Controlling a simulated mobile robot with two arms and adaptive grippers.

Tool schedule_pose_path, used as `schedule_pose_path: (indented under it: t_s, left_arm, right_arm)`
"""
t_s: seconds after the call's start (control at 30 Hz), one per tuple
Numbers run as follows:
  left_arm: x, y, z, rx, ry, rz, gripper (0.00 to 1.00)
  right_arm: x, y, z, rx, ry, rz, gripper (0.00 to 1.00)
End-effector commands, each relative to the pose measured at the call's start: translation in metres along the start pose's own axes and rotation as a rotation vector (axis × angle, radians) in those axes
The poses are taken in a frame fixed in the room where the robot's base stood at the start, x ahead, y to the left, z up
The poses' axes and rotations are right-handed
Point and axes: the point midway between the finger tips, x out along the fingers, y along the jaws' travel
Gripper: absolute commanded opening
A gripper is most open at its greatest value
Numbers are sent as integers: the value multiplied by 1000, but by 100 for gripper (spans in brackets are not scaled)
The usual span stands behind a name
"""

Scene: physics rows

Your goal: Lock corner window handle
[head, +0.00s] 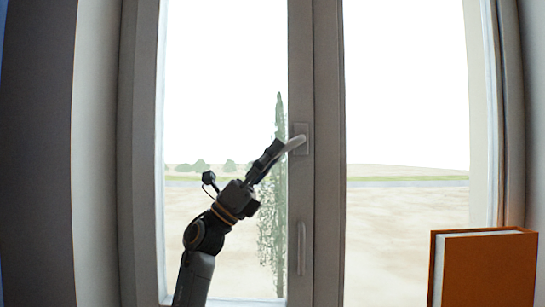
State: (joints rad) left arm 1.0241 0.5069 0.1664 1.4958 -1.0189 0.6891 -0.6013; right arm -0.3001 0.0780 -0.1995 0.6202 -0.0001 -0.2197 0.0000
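The window handle (296,143) is a pale lever on a small plate, high on the middle frame post. Its lever slants down to the left from the plate. My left gripper (277,149) reaches up from below left, with its dark fingers at the free end of the lever. The fingers overlap the lever tip in the picture; I cannot tell whether they touch or grip it. The fingers show nearly edge-on, so their opening is unclear. A second, lower handle (301,248) hangs vertically on the same post. My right gripper is not in view.
Two glass panes flank the middle post (328,200), within a grey frame. An orange book (488,270) stands upright at the lower right. A wall edge (98,150) is at the left. The space in front of the right pane is clear above the book.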

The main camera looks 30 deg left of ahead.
Motion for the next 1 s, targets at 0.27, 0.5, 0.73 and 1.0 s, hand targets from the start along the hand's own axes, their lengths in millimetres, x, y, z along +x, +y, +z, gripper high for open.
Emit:
schedule_pose_path:
  t_s: [0.27, 0.5, 0.73, 1.0]
  left_arm:
    - [0, 0, 0, 0, 1, 0, 40]
    - [-24, 1, -1, -1, 3, 3, 40]
    - [-74, 2, -1, -1, 3, 5, 40]
    - [-114, 1, 0, -1, 1, 2, 40]
  right_arm:
    - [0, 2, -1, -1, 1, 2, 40]
    - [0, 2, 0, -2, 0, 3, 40]
    - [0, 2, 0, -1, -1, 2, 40]
    - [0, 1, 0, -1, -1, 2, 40]
